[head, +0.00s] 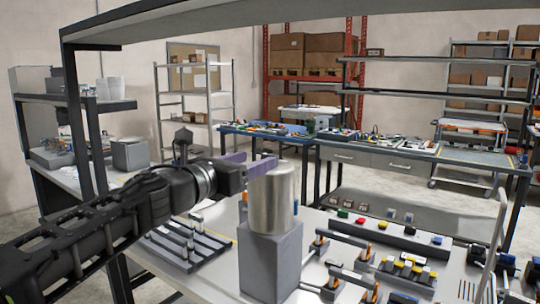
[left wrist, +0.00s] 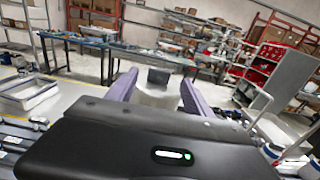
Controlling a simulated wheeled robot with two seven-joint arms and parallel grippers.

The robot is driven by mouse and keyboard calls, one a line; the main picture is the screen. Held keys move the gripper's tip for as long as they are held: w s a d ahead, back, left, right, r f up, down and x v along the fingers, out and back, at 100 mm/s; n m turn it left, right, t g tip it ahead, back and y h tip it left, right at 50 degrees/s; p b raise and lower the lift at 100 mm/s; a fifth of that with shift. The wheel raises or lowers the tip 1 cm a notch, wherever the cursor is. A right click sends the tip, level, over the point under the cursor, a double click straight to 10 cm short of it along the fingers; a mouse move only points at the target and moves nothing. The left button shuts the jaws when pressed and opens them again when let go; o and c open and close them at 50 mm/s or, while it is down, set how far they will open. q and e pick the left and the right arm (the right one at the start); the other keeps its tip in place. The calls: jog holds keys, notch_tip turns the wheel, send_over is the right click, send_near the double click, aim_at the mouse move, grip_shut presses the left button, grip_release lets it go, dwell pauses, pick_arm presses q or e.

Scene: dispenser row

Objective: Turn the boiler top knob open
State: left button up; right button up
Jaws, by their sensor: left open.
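The boiler (head: 272,205) is a silver cylinder standing on a grey box at the middle of the near table. My left gripper (head: 259,164) comes in from the left, level with the cylinder's top. Its purple fingers are open, and the cylinder partly overlaps them in the head view. In the left wrist view my left gripper (left wrist: 158,79) has a small dark grey block (left wrist: 158,75) showing between its fingertips. It may be the top knob; I cannot tell whether the fingers touch it. My right gripper is out of view.
The near table holds low fixtures with rods (head: 190,242) left of the boiler and a panel of coloured buttons (head: 390,228) to its right. A shelf beam (head: 200,18) crosses above. Other workbenches (head: 400,160) stand farther back.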

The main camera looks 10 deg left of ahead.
aim_at(269, 154)
pick_arm(q)
jog(key=x, duration=0.6)
jog(key=shift+w+d+p, duration=0.15)
jog(key=shift+w+p, duration=0.2)
jog(key=shift+c, duration=0.4)
grip_shut()
